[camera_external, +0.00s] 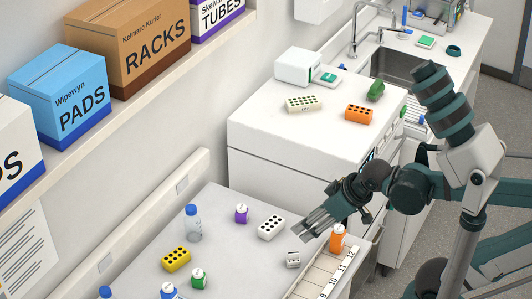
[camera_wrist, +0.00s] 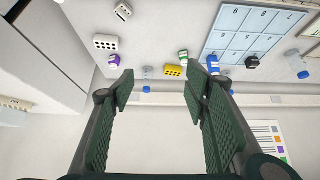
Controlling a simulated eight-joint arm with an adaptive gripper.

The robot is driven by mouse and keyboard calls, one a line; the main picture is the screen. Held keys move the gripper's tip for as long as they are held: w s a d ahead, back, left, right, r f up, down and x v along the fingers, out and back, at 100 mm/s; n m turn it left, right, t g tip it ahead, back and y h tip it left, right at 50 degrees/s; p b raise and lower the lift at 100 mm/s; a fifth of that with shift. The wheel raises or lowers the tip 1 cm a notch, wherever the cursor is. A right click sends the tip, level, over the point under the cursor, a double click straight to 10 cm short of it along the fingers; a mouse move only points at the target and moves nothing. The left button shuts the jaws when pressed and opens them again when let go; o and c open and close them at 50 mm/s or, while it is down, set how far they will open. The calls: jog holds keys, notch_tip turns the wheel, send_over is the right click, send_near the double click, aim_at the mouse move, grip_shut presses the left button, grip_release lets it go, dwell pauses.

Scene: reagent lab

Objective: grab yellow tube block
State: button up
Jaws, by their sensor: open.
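The yellow tube block (camera_external: 176,259) lies on the grey bench at the lower left, with dark holes in its top. In the wrist view the yellow tube block (camera_wrist: 174,71) shows beyond and between my fingertips, small and at a distance. My gripper (camera_external: 310,228) is above the bench's right part, to the right of the yellow block and well apart from it. In the wrist view my gripper (camera_wrist: 158,88) has its two fingers wide apart with nothing between them.
A white block (camera_external: 271,227), a purple-labelled bottle (camera_external: 241,214), a clear blue-capped bottle (camera_external: 193,223) and a green bottle (camera_external: 198,279) stand around the yellow block. A wall rises behind the bench.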

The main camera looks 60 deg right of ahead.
jog(key=shift+w, duration=0.1)
jog(key=m+g+b, duration=0.2)
jog(key=m+g, duration=0.5)
jog(key=m, duration=1.3)
send_over(175, 254)
jog(key=f, duration=2.3)
jog(key=shift+s+f, duration=0.2)
jog(key=shift+s, duration=0.1)
jog(key=shift+w+f+m, duration=0.25)
jog(key=shift+f+m, duration=0.05)
jog(key=shift+f, duration=0.3)
